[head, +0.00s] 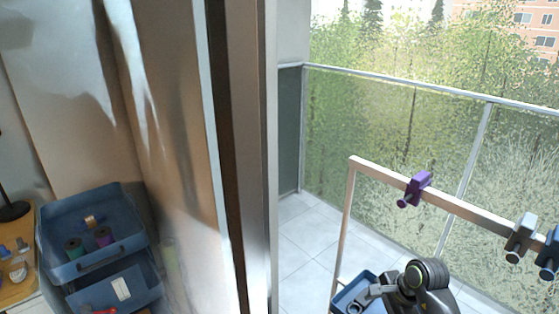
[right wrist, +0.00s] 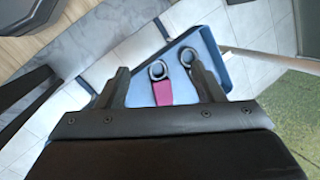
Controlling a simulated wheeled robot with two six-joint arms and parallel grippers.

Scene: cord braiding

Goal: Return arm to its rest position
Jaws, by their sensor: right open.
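My right arm reaches in at the bottom of the head view, where its dark wrist (head: 425,275) is above a blue tray. In the right wrist view my right gripper (right wrist: 162,76) is open, its two black fingers apart. Between and beyond the fingers lies the blue tray (right wrist: 138,88), with a grey ring on a magenta strip (right wrist: 163,92) and a second grey ring (right wrist: 187,57) partly hidden by the right finger. Nothing is visibly held. My left gripper is in neither view.
A metal frame (head: 380,172) carries a purple clamp (head: 416,189), a grey clamp (head: 521,238) and a blue clamp (head: 549,254). Blue bins (head: 98,263) with spools stand at left beside a wooden surface (head: 22,290). A glass railing (head: 400,120) bounds the tiled floor.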

